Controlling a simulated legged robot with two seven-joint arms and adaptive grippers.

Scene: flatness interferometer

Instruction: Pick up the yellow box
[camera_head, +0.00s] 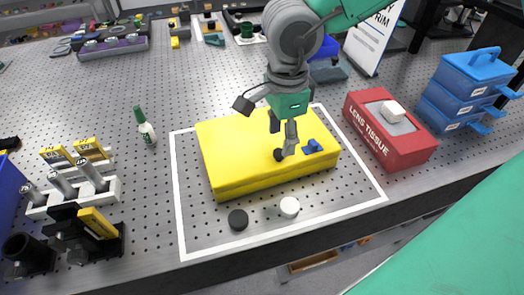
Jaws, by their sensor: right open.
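The yellow box (235,175) lies flat inside a white taped outline on the perforated bench. My right gripper (275,157) comes down from the top and is over the middle of the box. Its fingers are open and appear at or just above the box's top face; I cannot tell whether they touch it. A small blue part (312,147) is on the box's top right, beside the fingers. The gripper hides part of the box's top and back edge. My left gripper is not in view.
A red lens tissue box (388,140) stands close to the right, with blue drawers (465,90) beyond. A black disc (238,220) and a white disc (289,207) lie in front.

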